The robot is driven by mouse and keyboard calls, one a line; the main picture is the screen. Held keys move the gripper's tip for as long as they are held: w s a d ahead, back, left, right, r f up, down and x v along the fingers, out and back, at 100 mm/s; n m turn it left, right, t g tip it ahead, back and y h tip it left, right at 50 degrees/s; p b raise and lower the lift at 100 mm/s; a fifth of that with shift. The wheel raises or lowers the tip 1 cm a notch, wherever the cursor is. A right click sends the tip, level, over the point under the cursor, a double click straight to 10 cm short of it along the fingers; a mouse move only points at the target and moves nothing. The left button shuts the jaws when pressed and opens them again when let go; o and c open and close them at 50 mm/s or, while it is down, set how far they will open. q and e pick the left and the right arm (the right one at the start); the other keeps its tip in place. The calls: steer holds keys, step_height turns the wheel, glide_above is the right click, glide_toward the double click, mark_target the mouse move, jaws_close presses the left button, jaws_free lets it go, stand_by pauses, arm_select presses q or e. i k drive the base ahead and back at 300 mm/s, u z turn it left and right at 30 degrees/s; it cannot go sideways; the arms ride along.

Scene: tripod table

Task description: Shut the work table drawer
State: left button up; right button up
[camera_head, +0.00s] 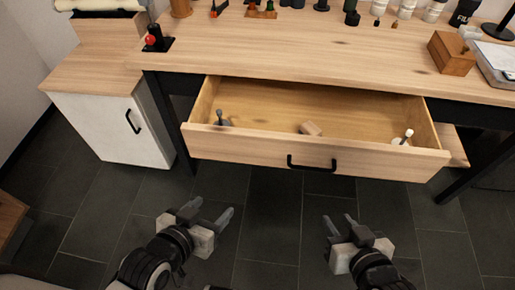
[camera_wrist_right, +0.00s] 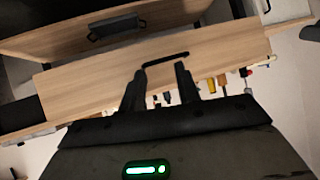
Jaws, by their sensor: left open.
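The work table (camera_head: 290,52) has a wide wooden drawer (camera_head: 240,149) pulled well out towards me. Its front carries a black bar handle (camera_head: 312,168). Small items lie inside the drawer. My left gripper (camera_head: 213,207) is open and empty, in front of and below the drawer's left part. My right gripper (camera_head: 338,217) is open and empty, below and in front of the handle. Both stand apart from the drawer. In the right wrist view, the two spread fingers of my right gripper (camera_wrist_right: 160,72) overlap a wooden panel with a black handle (camera_wrist_right: 165,60).
A white cabinet (camera_head: 108,128) with a black handle stands left of the table. A red-topped joystick (camera_head: 153,38), a wooden box (camera_head: 452,54) and several bottles stand on the tabletop. The dark tiled floor (camera_head: 268,225) between my grippers is clear.

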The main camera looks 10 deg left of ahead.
mark_target(358, 127)
steer(key=z, duration=1.25)
steer(key=k, duration=0.4)
steer(key=u, duration=0.65)
steer(key=i, duration=0.7)
